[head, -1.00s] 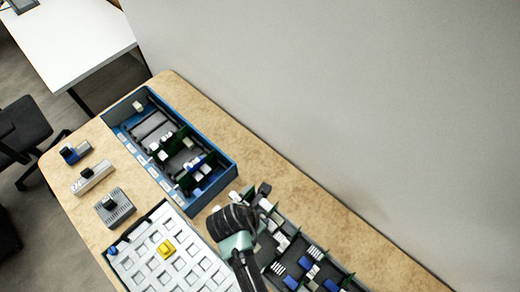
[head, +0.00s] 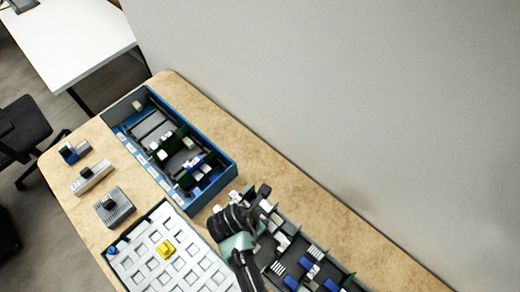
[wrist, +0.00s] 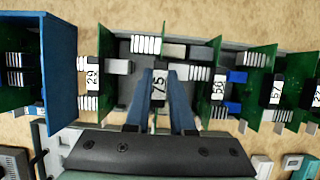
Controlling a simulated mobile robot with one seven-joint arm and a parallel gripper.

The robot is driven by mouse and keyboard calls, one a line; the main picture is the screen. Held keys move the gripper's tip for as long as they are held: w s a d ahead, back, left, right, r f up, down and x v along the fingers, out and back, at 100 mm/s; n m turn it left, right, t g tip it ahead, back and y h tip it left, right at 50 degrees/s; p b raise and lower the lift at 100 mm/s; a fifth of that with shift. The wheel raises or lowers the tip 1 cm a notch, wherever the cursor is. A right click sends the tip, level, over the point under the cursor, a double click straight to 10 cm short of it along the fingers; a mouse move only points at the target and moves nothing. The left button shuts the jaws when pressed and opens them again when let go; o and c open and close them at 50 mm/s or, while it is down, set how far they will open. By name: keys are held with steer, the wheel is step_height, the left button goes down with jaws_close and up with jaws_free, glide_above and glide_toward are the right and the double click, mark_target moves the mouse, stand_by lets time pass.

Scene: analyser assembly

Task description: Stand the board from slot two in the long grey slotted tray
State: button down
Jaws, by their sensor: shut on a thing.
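My gripper (wrist: 158,100) is shut on the black handle of a board, the one with the white label 75 (wrist: 159,84). In the wrist view this board stands edge-on between the fingers, at the long grey slotted tray (wrist: 143,75); whether its lower edge is seated in a slot is hidden. Other green boards stand upright on both sides, with handles labelled 29 (wrist: 91,75) on the left, and 68 (wrist: 218,87) and 57 (wrist: 276,92) on the right. In the head view the arm covers the near-left end of the grey tray (head: 318,252).
A blue crate (head: 226,182) with several green boards and slots stands left of the grey tray; its blue wall (wrist: 60,70) is close in the wrist view. A grey vented block (head: 113,208) is farther left.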

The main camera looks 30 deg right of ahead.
steer(key=shift+f, duration=0.2)
steer(key=shift+f+b, duration=0.5)
steer(key=shift+f, duration=0.65)
stand_by(0.6)
steer(key=c, duration=0.7)
jaws_free()
steer(key=shift+o, duration=0.2)
steer(key=shift+o, duration=0.4)
steer(key=shift+r+p, duration=2.05)
steer(key=shift+p, duration=0.35)
stand_by(0.5)
